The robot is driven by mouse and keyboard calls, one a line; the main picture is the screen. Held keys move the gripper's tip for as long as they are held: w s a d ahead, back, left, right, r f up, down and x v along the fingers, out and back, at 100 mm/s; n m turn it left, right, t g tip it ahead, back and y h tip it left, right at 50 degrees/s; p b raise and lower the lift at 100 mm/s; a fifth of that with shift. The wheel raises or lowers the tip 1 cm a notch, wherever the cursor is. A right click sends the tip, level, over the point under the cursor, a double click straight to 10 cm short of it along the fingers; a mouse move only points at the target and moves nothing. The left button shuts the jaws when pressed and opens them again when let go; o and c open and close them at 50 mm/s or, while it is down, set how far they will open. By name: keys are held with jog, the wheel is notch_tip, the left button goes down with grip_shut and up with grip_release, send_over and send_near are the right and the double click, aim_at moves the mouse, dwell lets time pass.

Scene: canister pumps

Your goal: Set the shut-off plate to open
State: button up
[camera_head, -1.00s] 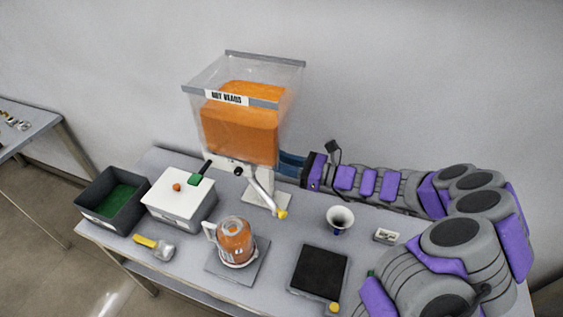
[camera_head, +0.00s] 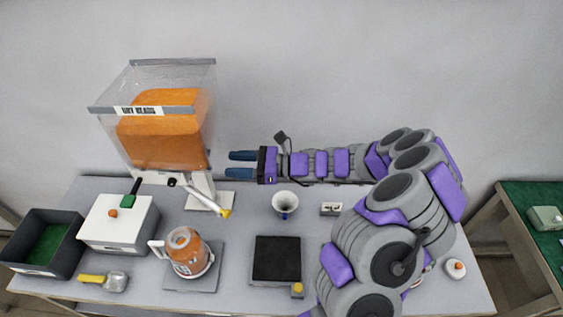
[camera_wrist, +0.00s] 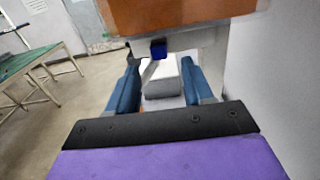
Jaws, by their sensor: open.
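The clear bin (camera_head: 160,108) of orange beads stands on a white stand at the back left. A small blue tab (camera_wrist: 158,50) shows under the bin in the wrist view; it may be the end of the shut-off plate, but I cannot tell its setting. A white lever with a yellow tip (camera_head: 212,203) slants down in front of the stand. My gripper (camera_head: 229,164) is open and empty, just right of the bin's lower part and apart from it. In the wrist view its blue fingers (camera_wrist: 158,72) lie either side of and below the tab.
A glass jug (camera_head: 186,252) of orange beads stands on a grey plate in front. A white box (camera_head: 118,222), dark bin (camera_head: 45,243), scoop (camera_head: 104,281), funnel (camera_head: 285,202) and black pad (camera_head: 277,259) share the table. The wall is close behind.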

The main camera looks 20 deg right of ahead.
jog(key=p+v, duration=0.2)
jog(key=v, duration=1)
jog(key=shift+d, duration=0.3)
jog(key=s+a+r+n+g+h, duration=0.6)
jog(key=s+a+n+g, duration=0.4)
jog(key=s+a+n, duration=0.4)
jog(key=s+d+n+t+h, duration=0.1)
jog(key=s+d+n+h, duration=0.3)
jog(key=s, duration=0.5)
jog(key=s+d+n+t+h, duration=0.1)
jog(key=s+d+n+h, duration=0.3)
jog(key=s, duration=0.5)
jog(key=d+h, duration=0.2)
jog(key=h, duration=0.1)
jog(key=shift+s+r, duration=0.4)
